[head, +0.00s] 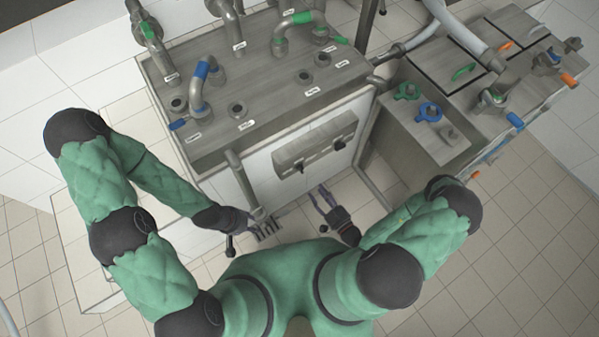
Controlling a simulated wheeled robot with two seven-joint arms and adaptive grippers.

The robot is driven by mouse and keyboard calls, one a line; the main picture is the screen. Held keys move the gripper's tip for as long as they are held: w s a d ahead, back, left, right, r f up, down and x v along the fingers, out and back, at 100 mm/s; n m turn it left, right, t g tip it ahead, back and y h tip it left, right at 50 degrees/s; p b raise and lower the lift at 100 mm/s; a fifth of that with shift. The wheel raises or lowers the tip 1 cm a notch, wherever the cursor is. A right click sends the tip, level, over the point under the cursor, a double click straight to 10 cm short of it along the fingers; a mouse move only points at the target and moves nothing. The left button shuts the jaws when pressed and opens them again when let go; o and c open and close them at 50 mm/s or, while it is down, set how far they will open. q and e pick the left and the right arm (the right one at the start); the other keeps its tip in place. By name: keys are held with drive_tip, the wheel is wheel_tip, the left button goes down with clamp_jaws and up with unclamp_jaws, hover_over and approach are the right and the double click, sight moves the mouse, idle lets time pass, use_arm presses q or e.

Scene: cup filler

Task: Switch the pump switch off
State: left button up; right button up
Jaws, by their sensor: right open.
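A grey switch panel (315,142) is on the front face of the metal machine. It carries two small black switches, a left one (299,166) and a right one (339,144). I cannot read which is the pump switch or how either is set. My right gripper (320,196) is open and empty, below the panel and apart from both switches. My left gripper (265,228) is lower left of the panel, beside the end of a metal bar at the machine's front corner. Whether its fingers are open or grip the bar is unclear.
The machine top (250,90) holds pipes, blue and green handles and several round ports. On the right is a grey basin (407,158) beside a ledge with green and blue valve knobs (429,111). A vertical post (366,150) stands right of the panel.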

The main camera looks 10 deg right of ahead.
sight(302, 169)
drive_tip(key=b+x, duration=0.1)
drive_tip(key=x, duration=0.9)
drive_tip(key=shift+w+d+m+b, duration=0.25)
drive_tip(key=shift+w+m+b, duration=0.05)
drive_tip(key=shift+w, duration=0.15)
clamp_jaws()
